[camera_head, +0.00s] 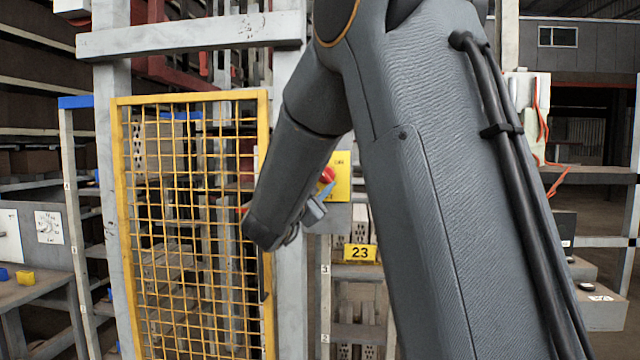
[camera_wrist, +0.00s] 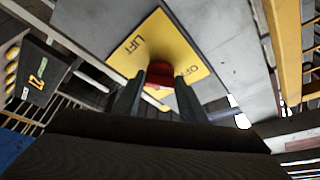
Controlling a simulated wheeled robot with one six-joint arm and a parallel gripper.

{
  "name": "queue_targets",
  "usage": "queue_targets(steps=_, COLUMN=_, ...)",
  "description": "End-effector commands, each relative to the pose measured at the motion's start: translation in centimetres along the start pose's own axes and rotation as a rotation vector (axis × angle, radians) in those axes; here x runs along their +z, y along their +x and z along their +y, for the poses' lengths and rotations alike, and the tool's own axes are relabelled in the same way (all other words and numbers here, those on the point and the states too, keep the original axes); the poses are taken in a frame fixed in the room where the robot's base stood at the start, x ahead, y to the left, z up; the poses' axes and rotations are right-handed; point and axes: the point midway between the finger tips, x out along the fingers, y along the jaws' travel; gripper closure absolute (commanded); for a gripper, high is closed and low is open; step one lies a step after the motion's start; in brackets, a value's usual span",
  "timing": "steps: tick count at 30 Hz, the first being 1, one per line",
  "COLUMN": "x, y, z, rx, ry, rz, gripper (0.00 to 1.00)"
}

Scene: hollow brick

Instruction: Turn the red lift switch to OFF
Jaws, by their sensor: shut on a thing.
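The red lift switch (camera_wrist: 160,74) sits on a yellow plate (camera_wrist: 167,42) marked LIFT and OFF in the wrist view. The two dark fingers of my gripper (camera_wrist: 159,98) stand on either side of the switch and are shut on it. In the head view the red switch (camera_head: 327,175) and its yellow plate (camera_head: 342,188) show just right of my wrist. My gripper (camera_head: 312,212) is partly hidden there by my own arm. Which way the switch points is hard to tell, as the fingers cover part of it.
A yellow mesh gate (camera_head: 190,230) stands left of the switch, close to my wrist. A grey post (camera_head: 297,300) is beside it. Shelves and a table (camera_head: 40,290) are at the left.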

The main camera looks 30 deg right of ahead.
Motion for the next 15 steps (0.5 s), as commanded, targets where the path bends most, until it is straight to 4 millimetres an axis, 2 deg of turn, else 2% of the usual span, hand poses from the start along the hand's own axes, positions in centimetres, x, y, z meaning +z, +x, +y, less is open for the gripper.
queue_targets(steps=15, x=0.04, y=-0.03, z=0.21, rx=-0.035, ry=-0.089, rz=-0.001, gripper=0.85)
